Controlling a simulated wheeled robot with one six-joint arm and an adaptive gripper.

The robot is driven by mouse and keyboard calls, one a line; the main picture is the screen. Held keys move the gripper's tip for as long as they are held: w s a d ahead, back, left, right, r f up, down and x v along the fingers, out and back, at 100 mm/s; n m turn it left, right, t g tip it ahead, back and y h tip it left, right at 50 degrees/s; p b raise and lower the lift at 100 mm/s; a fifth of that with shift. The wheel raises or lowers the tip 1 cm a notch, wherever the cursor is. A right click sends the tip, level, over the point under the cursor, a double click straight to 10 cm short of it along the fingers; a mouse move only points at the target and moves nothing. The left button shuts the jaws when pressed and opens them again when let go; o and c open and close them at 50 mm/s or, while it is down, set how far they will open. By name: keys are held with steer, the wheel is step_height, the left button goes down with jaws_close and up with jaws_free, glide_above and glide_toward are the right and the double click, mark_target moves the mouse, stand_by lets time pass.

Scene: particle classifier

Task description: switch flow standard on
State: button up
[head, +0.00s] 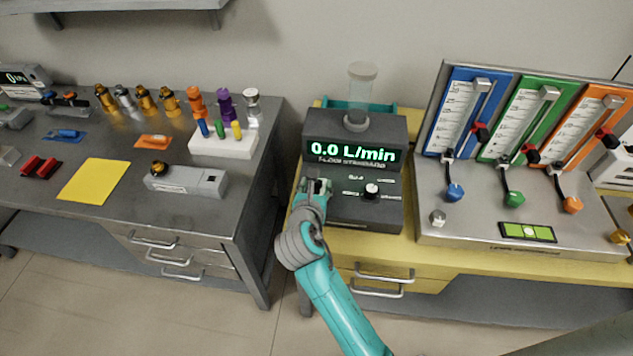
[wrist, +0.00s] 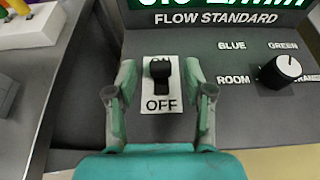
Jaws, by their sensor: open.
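The flow standard (head: 352,150) is a dark grey box on the yellow bench, its display reading "0.0 L/min" in green. In the wrist view its black toggle switch (wrist: 160,72) sits on a white plate marked "OFF" (wrist: 160,104). My gripper (wrist: 160,85) is open, with one finger on each side of the switch and a visible gap to each. In the head view my gripper (head: 318,188) is at the left of the front panel and hides the switch. A round selector knob (wrist: 281,70) is to the right, with "BLUE", "GREEN", "ROOM" and a partly cut-off label around it.
Blue, green and orange flowmeter panels (head: 528,112) stand to the right on a metal base (head: 470,222). A grey table (head: 110,150) to the left holds fittings, a white block (head: 222,143) with coloured pegs and a grey device (head: 187,180). A gap separates the two benches.

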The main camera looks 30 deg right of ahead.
steer(key=v, duration=0.9)
steer(key=shift+s, duration=0.2)
steer(key=shift+a, duration=0.15)
